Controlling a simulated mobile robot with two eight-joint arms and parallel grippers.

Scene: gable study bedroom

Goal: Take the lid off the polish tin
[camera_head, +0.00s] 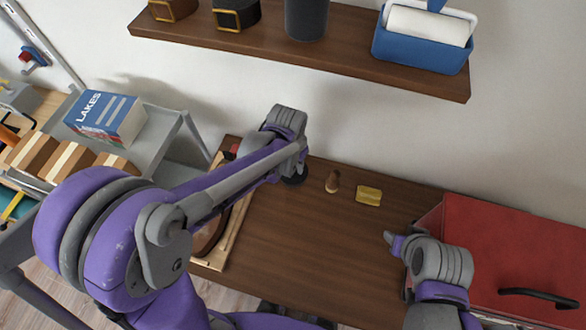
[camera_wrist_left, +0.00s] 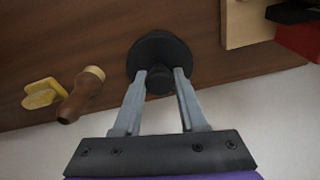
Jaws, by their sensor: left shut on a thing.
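The polish tin shows as a dark round thing (camera_head: 296,180) on the brown desk, partly hidden behind my left wrist in the head view. In the left wrist view its round black lid (camera_wrist_left: 160,50) carries a small black knob. My left gripper (camera_wrist_left: 160,82) is shut on this knob, one grey finger on each side. I cannot tell whether the lid sits on the tin or is raised. My right gripper (camera_head: 389,238) is over the right part of the desk, near the red box; its fingers are mostly hidden, so its opening cannot be told.
A brown wooden-handled thing (camera_head: 332,182) and a yellow block (camera_head: 369,196) lie right of the tin. A wooden tray (camera_head: 214,262) is at the desk's left, partly behind my arm. A red box (camera_head: 515,245) fills the right end. A shelf (camera_head: 340,55) hangs above. The desk's middle is clear.

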